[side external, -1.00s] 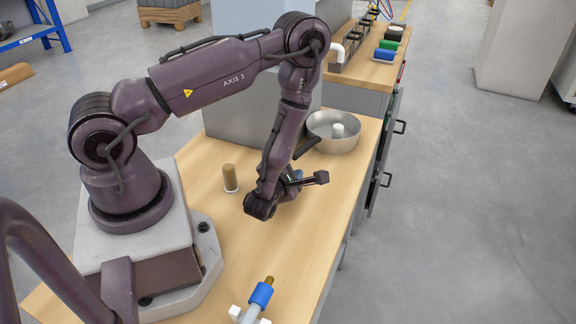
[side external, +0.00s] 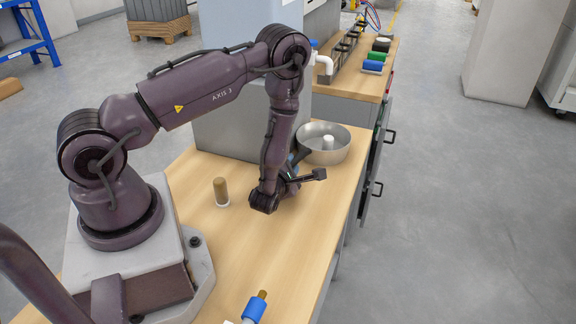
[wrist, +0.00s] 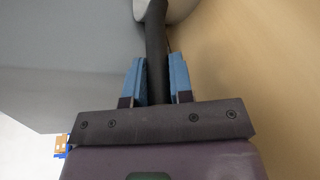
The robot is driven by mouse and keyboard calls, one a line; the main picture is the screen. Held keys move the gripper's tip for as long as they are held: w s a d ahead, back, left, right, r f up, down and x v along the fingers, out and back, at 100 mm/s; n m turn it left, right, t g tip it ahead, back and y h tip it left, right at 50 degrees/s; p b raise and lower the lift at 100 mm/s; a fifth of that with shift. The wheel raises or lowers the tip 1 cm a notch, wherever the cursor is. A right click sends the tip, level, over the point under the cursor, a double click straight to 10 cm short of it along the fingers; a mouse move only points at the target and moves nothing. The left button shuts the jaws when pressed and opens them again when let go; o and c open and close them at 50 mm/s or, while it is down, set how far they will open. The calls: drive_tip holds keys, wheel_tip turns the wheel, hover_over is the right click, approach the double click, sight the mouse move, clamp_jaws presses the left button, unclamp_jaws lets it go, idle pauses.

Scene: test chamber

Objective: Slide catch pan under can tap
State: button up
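The catch pan (side external: 340,154) is a round metal pan with a white post in its middle and a dark handle (side external: 302,157). It sits flat on the wooden bench beside the large grey box. My gripper (side external: 293,163) is low over the bench at the handle. In the wrist view the black handle (wrist: 157,50) runs between my two blue fingers (wrist: 157,80). The fingers stand apart on either side of it, very close, and I see no clear grip. The pan's rim (wrist: 178,10) shows at the top. A white bent tap (side external: 325,64) is behind the pan, by the box.
A brown-topped cylinder (side external: 221,191) stands on the bench left of my gripper. A blue-collared piece (side external: 254,308) is at the near end. The grey box (side external: 225,135) blocks the back left. The bench's right edge is close to the pan.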

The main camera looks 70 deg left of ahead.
clamp_jaws()
drive_tip(key=shift+w+d, duration=0.8)
drive_tip(key=shift+w, duration=0.1)
drive_tip(key=o, duration=0.7)
unclamp_jaws()
drive_tip(key=shift+c, duration=0.2)
drive_tip(key=v, duration=1.3)
drive_tip(key=shift+w, duration=0.1)
